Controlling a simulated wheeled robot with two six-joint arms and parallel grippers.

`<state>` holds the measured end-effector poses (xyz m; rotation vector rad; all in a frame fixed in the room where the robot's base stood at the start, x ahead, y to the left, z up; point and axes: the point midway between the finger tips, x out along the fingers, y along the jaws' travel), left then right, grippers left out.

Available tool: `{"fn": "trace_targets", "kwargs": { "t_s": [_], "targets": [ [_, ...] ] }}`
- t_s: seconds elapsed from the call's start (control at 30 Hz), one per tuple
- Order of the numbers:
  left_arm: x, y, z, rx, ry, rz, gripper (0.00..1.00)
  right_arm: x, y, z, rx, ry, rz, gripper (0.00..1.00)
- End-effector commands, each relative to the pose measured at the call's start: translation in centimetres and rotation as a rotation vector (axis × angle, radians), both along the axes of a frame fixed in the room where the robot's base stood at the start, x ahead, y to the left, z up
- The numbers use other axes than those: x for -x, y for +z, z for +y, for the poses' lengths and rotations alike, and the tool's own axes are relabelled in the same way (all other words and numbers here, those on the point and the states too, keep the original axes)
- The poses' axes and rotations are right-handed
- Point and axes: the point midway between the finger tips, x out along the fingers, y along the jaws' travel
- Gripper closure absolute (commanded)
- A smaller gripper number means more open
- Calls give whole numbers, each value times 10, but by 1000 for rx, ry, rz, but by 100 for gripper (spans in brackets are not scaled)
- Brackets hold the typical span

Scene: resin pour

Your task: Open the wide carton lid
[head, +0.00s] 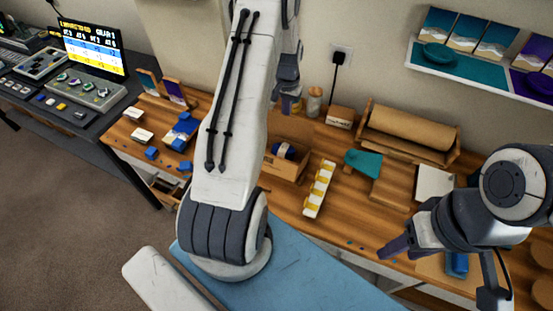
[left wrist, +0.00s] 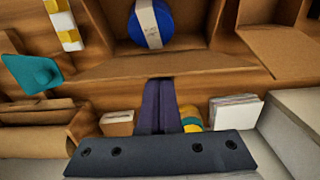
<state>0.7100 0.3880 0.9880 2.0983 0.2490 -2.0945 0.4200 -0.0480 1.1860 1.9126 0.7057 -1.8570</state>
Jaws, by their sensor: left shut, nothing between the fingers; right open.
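The wide brown carton (head: 284,168) stands on the wooden bench in the head view, partly hidden behind my left arm. A blue round item with a white band (head: 284,151) shows inside it. In the left wrist view the carton (left wrist: 107,32) is open toward the camera, with the blue item (left wrist: 150,24) inside and a cardboard flap (left wrist: 110,68) along its near edge. My left gripper (left wrist: 160,82) is shut and empty, its dark purple fingertips at that flap's edge; I cannot tell whether they touch it. My right gripper (head: 386,250) is open and empty near the bench's front edge.
A white-and-yellow strip (head: 319,189) and a teal item (head: 362,162) lie right of the carton. A paper roll in a wooden holder (head: 412,129) stands at the back. Blue blocks (head: 181,132) lie left. A blue-topped surface (head: 300,270) is in front.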

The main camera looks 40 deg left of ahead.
Motion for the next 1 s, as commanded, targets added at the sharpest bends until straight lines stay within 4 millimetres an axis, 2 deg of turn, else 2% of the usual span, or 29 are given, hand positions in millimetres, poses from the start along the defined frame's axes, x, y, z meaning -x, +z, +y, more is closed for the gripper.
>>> {"fn": "trace_targets", "kwargs": {
  "t_s": [0.17,1.0],
  "targets": [
    [-2,-2,0,2,0,5,100,0,-1,0,0,0,0,50],
    [-42,-15,10,1,0,3,100,0,-12,0,0,0,0,50]
  ]
}}
